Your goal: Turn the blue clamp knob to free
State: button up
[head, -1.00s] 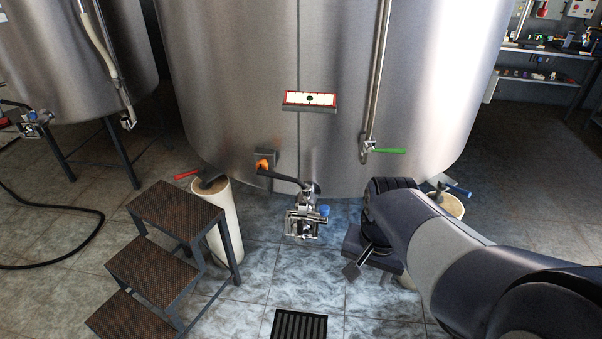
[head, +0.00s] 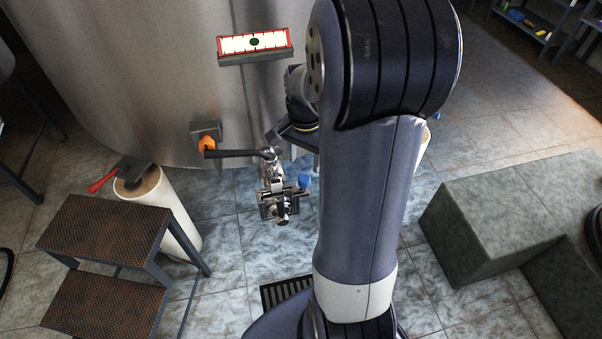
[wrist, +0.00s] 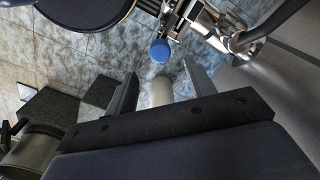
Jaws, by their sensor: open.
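The blue clamp knob (head: 305,181) is on the right side of the metal clamp and outlet valve (head: 273,190) under the tank. In the wrist view the blue knob (wrist: 160,51) shows just beyond the fingertips, roughly centred between them. My gripper (wrist: 163,76) is open, one finger on either side, and apart from the knob. In the head view my gripper (head: 300,138) is above and close to the knob, partly hidden by my arm. The knob's far side is hidden.
A black lever with an orange end (head: 207,144) sits left of the valve. Steps (head: 105,232) and a white tank foot (head: 165,205) stand left. A grey block (head: 500,215) is at right. A floor drain (head: 285,289) lies below.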

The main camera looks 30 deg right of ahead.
aim_at(304, 178)
notch_tip(304, 178, down, 7)
jog(key=shift+b, duration=0.4)
jog(key=shift+c, duration=0.5)
jog(key=c, duration=0.9)
